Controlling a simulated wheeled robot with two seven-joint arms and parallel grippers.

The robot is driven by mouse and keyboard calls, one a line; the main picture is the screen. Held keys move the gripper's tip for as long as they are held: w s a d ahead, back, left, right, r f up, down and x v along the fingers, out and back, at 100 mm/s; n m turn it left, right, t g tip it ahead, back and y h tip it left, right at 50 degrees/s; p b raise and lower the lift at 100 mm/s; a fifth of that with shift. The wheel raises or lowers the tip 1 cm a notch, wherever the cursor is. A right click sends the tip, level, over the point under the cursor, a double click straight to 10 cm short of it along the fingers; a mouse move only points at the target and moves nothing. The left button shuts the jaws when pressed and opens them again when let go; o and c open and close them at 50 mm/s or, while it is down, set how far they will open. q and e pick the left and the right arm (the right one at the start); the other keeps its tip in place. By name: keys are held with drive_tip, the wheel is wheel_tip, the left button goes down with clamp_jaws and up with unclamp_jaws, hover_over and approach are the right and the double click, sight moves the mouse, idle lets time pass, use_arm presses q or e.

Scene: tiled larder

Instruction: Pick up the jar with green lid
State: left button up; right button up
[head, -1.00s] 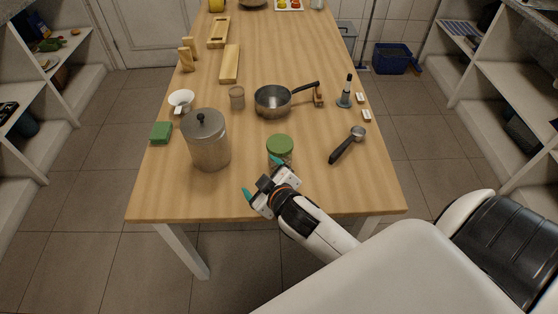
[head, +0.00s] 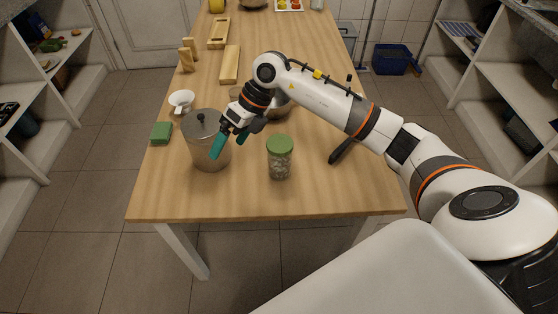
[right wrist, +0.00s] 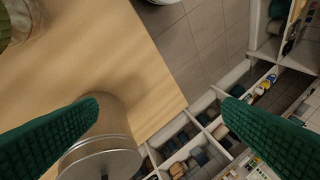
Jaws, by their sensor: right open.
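The jar with green lid (head: 280,160) stands upright on the table near its front edge, clear glass with pale contents. Part of what looks like it shows at the top left corner of the right wrist view (right wrist: 18,22). My right gripper (head: 230,146) is open and empty, left of the jar and apart from it, with its teal fingers in front of the metal canister. In the right wrist view the green fingers (right wrist: 162,104) are spread wide, and the canister (right wrist: 100,150) lies partly behind the left one. My left gripper is not in view.
The lidded metal canister (head: 205,157) stands left of the jar. A green sponge (head: 161,133) and a white cup (head: 181,100) are further left. My right arm covers much of the saucepan (head: 281,107). The table front (head: 210,200) is clear.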

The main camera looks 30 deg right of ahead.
sight(280, 143)
drive_tip(key=d+r+m+g+h, duration=0.15)
drive_tip(key=d+h, duration=0.45)
drive_tip(key=d, duration=0.7)
drive_tip(key=f, duration=0.1)
drive_tip(key=f+p, duration=0.1)
drive_tip(key=f, duration=0.3)
drive_tip(key=shift+d+f+p, duration=0.25)
drive_tip(key=shift+d+p, duration=0.05)
drive_tip(key=shift+d, duration=0.05)
drive_tip(key=shift+a+f+p, duration=0.15)
drive_tip(key=shift+f+p, duration=0.7)
drive_tip(key=shift+f, duration=1.85)
drive_tip(key=c, duration=1.7)
drive_tip(key=shift+c, duration=0.4)
drive_tip(key=shift+r, duration=0.1)
